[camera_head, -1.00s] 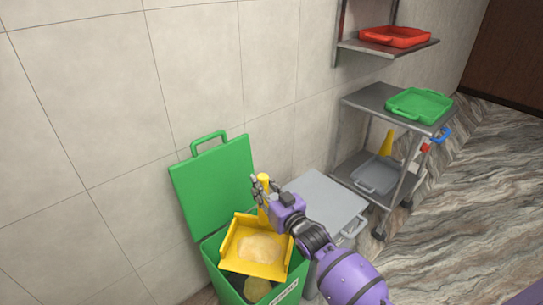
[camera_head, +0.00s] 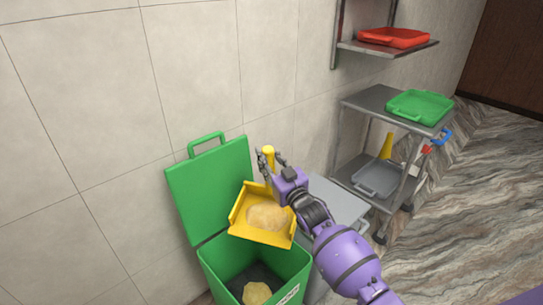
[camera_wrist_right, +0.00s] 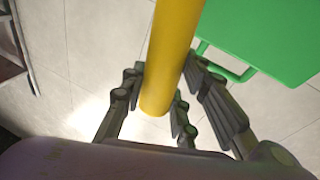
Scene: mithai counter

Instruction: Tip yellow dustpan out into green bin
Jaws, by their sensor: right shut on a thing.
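The yellow dustpan (camera_head: 240,217) is held above the green bin (camera_head: 233,268), with a pale beige heap (camera_head: 268,217) on its pan. My right gripper (camera_head: 268,169) is shut on the dustpan's yellow handle, which also shows between the fingers in the right wrist view (camera_wrist_right: 172,55). The bin's green lid (camera_head: 208,185) stands open against the wall and shows in the right wrist view (camera_wrist_right: 265,35). A pale yellowish lump (camera_head: 257,293) lies inside the bin. My left gripper is not in view.
A grey lidded bin (camera_head: 338,203) stands just right of the green bin, partly behind my arm. A red tray (camera_head: 393,38) sits on the wall shelf.

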